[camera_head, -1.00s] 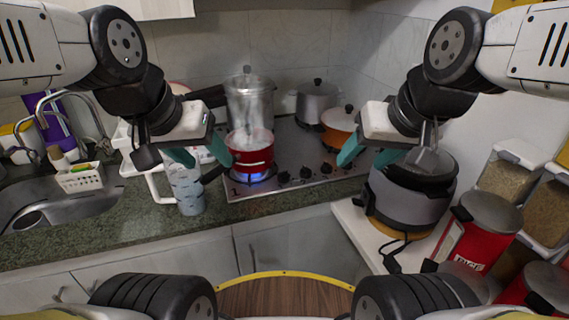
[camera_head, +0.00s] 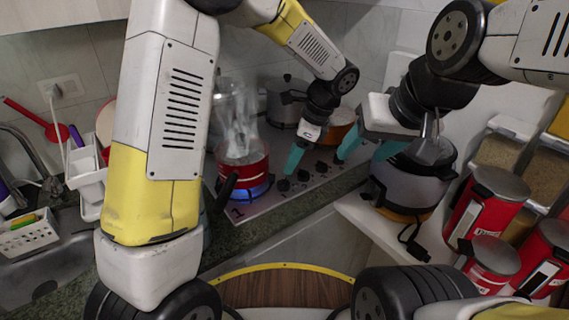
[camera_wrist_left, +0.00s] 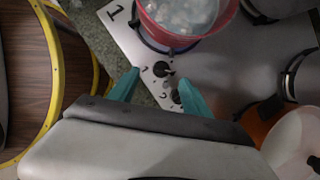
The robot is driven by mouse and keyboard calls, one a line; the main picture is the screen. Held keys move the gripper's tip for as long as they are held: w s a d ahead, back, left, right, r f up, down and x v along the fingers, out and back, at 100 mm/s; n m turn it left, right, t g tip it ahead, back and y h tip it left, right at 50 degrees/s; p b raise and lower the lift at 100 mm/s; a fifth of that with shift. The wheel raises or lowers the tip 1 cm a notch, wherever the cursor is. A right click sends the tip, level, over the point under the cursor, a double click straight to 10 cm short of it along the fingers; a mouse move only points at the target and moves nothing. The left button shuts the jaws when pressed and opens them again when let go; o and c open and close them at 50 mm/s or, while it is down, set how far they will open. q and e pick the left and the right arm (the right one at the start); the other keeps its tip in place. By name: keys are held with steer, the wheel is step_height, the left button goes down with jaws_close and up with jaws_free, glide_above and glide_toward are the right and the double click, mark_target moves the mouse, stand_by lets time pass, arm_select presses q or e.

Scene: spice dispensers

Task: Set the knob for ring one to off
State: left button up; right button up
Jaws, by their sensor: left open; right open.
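The leftmost knob (camera_head: 283,184) is dark and sits on the hob front near the red pot (camera_head: 243,172). Blue flame shows under the pot, and a "1" is printed on the hob corner nearby. In the left wrist view, this knob (camera_wrist_left: 161,69) lies between and just beyond my teal fingertips (camera_wrist_left: 158,80); I cannot tell if they touch it. Another knob (camera_wrist_left: 177,96) is partly hidden by a finger. My left gripper (camera_head: 308,160) is open, pointing down over the knob row. My right gripper (camera_head: 366,152) is open and empty to its right.
A grey pot (camera_head: 287,100) and an orange pot (camera_head: 338,130) stand further back. A grey cooker (camera_head: 412,180) is below my right gripper.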

mark_target(285, 180)
arm_select(q)
steer(key=shift+m, duration=0.5)
steer(key=x, duration=0.5)
steer(key=d+x, duration=0.1)
steer(key=x, duration=0.2)
steer(key=shift+w+a+f, duration=0.15)
steer(key=shift+w+f, duration=0.15)
steer(key=shift+f, duration=0.15)
jaws_close()
